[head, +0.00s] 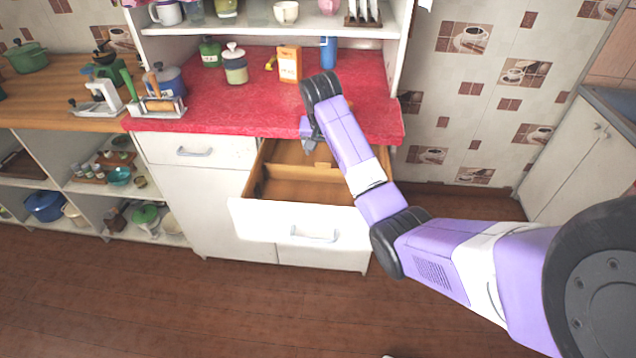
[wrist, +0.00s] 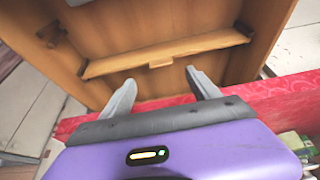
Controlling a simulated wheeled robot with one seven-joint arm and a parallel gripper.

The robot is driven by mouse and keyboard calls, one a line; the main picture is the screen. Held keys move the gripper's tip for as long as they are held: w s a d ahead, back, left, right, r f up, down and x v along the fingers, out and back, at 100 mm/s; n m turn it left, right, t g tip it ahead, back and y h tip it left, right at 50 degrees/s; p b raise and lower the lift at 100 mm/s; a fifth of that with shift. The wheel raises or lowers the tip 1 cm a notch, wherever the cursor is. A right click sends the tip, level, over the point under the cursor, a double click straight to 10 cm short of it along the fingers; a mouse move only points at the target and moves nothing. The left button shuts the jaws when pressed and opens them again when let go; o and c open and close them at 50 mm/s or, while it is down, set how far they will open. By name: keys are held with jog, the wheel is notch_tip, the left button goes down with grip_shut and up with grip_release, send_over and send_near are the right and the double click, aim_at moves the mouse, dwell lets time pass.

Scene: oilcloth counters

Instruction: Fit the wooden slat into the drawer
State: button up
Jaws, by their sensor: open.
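The drawer (head: 278,222) is pulled open below the red counter. In the wrist view its brown wooden inside (wrist: 150,25) fills the upper part. The wooden slat (wrist: 130,61) lies across the inside of the drawer, with a small raised tab at its middle. Its right end is close to a side wall by a small dark fitting. I cannot tell whether its ends are seated. My gripper (wrist: 160,80) is open and empty, with its fingers apart just on the counter side of the slat. In the head view my gripper (head: 310,140) is over the back of the drawer, partly hidden by my arm.
The red counter (head: 215,105) overhangs the drawer's back. On it stand an orange-and-white box (head: 289,64), a blue bottle (head: 327,52) and a lidded jar (head: 235,66). A white shelf (head: 270,31) is above. The floor (head: 180,300) in front is clear.

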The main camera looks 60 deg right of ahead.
aim_at(323, 162)
jog(key=shift+p+x, duration=0.35)
jog(key=shift+x, duration=3.45)
grip_shut()
